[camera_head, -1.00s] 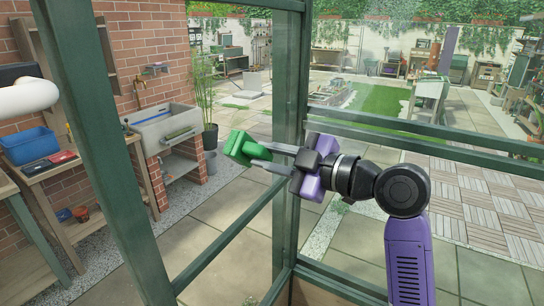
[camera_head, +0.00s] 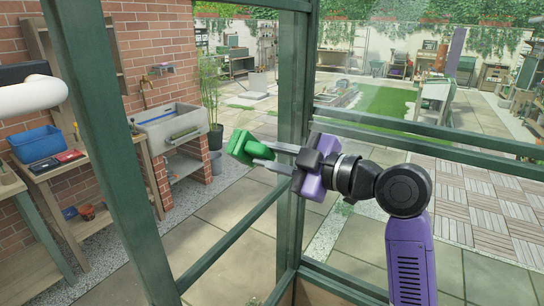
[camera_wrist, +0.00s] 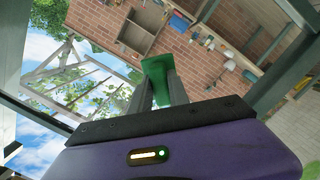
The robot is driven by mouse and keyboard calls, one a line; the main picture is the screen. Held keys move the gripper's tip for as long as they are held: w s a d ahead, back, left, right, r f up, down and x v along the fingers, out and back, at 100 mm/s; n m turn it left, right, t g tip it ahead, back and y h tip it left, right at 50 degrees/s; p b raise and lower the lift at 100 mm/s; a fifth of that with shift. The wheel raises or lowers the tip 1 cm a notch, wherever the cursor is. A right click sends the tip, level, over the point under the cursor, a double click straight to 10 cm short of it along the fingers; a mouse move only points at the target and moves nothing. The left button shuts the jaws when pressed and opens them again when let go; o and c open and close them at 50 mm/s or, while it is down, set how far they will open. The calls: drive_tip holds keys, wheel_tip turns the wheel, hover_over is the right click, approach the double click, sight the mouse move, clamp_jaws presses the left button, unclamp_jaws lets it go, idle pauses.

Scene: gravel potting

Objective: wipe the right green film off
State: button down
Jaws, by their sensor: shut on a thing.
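My gripper (camera_head: 262,154) is shut on a green block-shaped pad (camera_head: 242,146), held out to the left in the head view. The pad also shows in the wrist view (camera_wrist: 158,72), between the tips of my two grey fingers (camera_wrist: 155,98). The pad appears in front of the left glass opening, to the left of the green corner post (camera_head: 293,130). I cannot tell whether it touches any glass. The right pane (camera_head: 440,85) lies between green bars behind my arm. I cannot clearly tell a green film on it from the lawn seen through it.
Green frame bars stand close around my arm, with a thick post (camera_head: 125,150) at the left. Beyond are a stone sink (camera_head: 172,125), a brick wall (camera_head: 90,60), and a shelf with a blue tub (camera_head: 36,142). A white pipe (camera_head: 30,97) juts in at the left.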

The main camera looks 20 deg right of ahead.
drive_tip(key=shift+w+a, duration=0.3)
drive_tip(key=shift+w, duration=0.15)
drive_tip(key=shift+d, duration=0.1)
